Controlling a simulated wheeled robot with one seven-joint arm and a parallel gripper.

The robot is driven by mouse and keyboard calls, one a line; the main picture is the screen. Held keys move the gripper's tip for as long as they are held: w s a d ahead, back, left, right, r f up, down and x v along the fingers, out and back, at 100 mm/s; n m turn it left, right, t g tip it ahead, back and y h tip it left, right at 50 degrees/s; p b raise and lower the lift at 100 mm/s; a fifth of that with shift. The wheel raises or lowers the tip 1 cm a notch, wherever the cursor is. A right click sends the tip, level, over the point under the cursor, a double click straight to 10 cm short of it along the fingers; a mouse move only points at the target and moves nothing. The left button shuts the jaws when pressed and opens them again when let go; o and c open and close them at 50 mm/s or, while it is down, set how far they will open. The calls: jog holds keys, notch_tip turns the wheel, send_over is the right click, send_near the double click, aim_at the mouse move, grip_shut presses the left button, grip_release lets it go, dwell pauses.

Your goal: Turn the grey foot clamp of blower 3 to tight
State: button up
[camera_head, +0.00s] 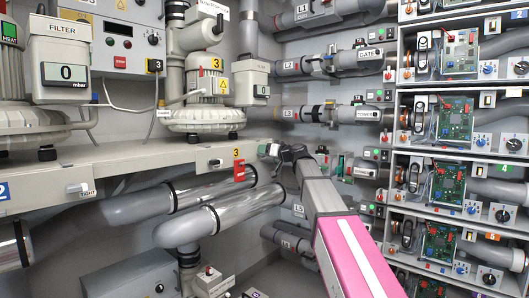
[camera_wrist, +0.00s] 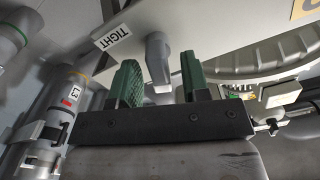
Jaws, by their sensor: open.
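A grey clamp lever (camera_wrist: 157,58) hangs from the pale shelf edge in the wrist view, beside a white TIGHT label (camera_wrist: 112,38). My gripper (camera_wrist: 160,64) is open, with one green finger on each side of the lever. Gaps show between the lever and both fingers. Blower 3 (camera_head: 200,105) stands on the shelf in the head view, with a yellow 3 on it. My gripper (camera_head: 273,151) is at the right end of that shelf, below and right of the blower.
A red switch (camera_head: 239,170) sits on the shelf front left of my gripper. Silver pipes (camera_head: 222,208) run below the shelf. Horizontal grey pipes (camera_head: 335,114) lie behind, and racks of circuit boards (camera_head: 455,120) fill the right side. Another lever (camera_head: 78,188) is at the left.

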jog(key=shift+w+a, duration=0.2)
jog(key=shift+a, duration=0.1)
grip_shut()
jog(key=m, duration=0.3)
jog(key=shift+w+d+f+m, duration=0.15)
jog(key=shift+m, duration=0.25)
jog(key=m, duration=0.3)
jog(key=shift+w+d+f+m, duration=0.1)
jog(key=shift+f+m, duration=0.05)
jog(key=shift+m, duration=0.15)
jog(key=m, duration=0.6)
jog(key=shift+w+d+f+m, duration=0.1)
jog(key=shift+f+m, duration=0.2)
jog(key=shift+f, duration=0.1)
